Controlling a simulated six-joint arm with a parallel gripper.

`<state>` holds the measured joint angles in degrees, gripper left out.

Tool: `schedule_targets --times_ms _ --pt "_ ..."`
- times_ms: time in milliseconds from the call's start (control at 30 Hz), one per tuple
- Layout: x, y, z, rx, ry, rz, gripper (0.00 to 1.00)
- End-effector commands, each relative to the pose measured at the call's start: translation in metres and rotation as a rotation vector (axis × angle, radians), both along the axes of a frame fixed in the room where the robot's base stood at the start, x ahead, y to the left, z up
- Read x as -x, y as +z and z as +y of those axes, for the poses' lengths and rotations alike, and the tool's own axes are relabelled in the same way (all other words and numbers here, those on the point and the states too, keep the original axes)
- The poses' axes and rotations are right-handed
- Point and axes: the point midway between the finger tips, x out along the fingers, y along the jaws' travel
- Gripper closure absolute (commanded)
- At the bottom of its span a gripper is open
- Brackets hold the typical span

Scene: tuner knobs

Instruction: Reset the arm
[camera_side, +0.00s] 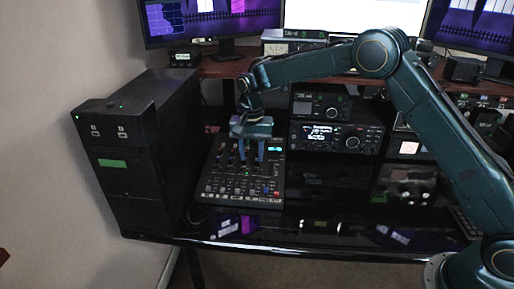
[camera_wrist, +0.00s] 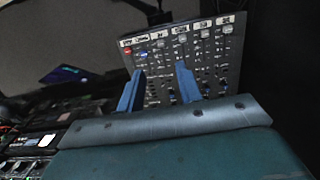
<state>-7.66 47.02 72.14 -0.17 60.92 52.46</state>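My gripper (camera_side: 251,152) points down over the mixer (camera_side: 268,187), a dark panel with rows of small knobs and light buttons. Its two blue fingers stand apart with a clear gap and nothing visible between them. The wrist view also shows the gripper (camera_wrist: 158,85) with both blue fingers spread and the mixer (camera_wrist: 215,62) beyond them. Whether the fingertips touch the mixer's knobs cannot be told. The gripper body hides the mixer's near part in the wrist view.
A tall black case (camera_side: 140,150) stands left of the mixer. Radio units (camera_side: 337,137) sit to its right, under a shelf (camera_side: 225,66) with monitors (camera_side: 205,20).

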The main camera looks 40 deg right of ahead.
Motion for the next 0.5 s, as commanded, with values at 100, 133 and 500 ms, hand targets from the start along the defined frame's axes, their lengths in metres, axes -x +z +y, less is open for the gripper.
schedule_targets --times_ms 100,133,500 --pt "0.003 0.01 -0.002 -0.001 0.011 -0.009 0.65" --pt "0.005 0.013 -0.003 -0.002 0.016 -0.013 0.65" --pt "0.046 0.087 -0.019 -0.004 0.129 -0.088 0.65"
